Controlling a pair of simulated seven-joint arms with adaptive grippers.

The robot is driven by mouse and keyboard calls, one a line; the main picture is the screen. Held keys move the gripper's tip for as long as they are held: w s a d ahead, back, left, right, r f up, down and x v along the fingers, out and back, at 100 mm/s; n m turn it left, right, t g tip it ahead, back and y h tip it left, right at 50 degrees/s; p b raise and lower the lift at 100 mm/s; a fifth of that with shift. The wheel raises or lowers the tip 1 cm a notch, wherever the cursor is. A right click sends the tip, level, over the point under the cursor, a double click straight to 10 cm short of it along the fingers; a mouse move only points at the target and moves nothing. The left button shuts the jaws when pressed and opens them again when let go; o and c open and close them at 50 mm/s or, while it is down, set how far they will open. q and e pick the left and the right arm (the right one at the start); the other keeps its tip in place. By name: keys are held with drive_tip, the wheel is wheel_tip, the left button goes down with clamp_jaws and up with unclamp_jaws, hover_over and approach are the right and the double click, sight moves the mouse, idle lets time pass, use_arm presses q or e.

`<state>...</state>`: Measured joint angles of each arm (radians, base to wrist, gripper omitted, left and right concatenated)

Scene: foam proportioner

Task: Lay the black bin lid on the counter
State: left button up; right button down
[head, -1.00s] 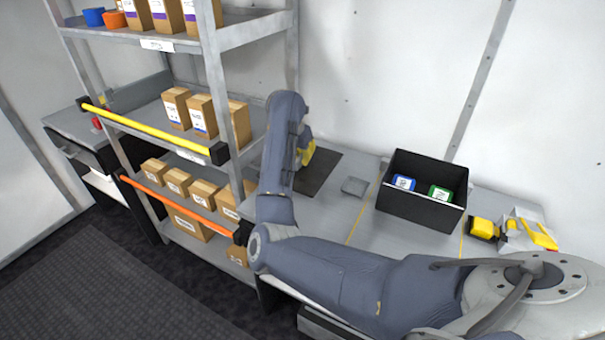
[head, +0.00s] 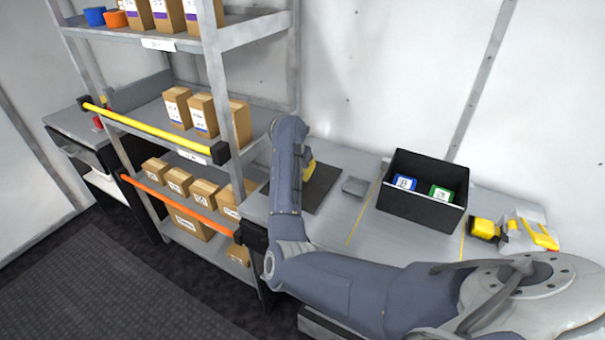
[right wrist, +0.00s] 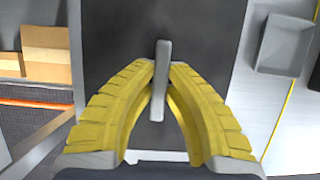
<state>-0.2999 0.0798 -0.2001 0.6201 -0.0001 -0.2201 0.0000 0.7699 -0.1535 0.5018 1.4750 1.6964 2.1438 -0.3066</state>
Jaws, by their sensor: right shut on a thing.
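The black lid (head: 323,192) is a flat dark panel at the left end of the grey counter (head: 358,225), left of the open black bin (head: 420,211). My right gripper (head: 308,171) is over the lid, partly hidden by my arm. In the right wrist view my yellow fingers (right wrist: 161,78) are shut on the lid's grey bar handle (right wrist: 160,62), with the dark lid (right wrist: 205,50) spread out behind. I cannot tell whether the lid touches the counter or is just above it. My left gripper is not in view.
The bin holds a blue item (head: 404,183) and a green item (head: 440,193). A small grey tray (head: 355,187) sits between lid and bin. A shelf rack with cardboard boxes (head: 202,114) stands close on the left. A yellow and grey device (head: 530,235) lies at the right.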

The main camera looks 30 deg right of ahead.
drive_tip(key=c, duration=1.9)
unclamp_jaws()
drive_tip(key=shift+f, duration=0.15)
drive_tip(key=o, duration=0.4)
drive_tip(key=v, duration=1.2)
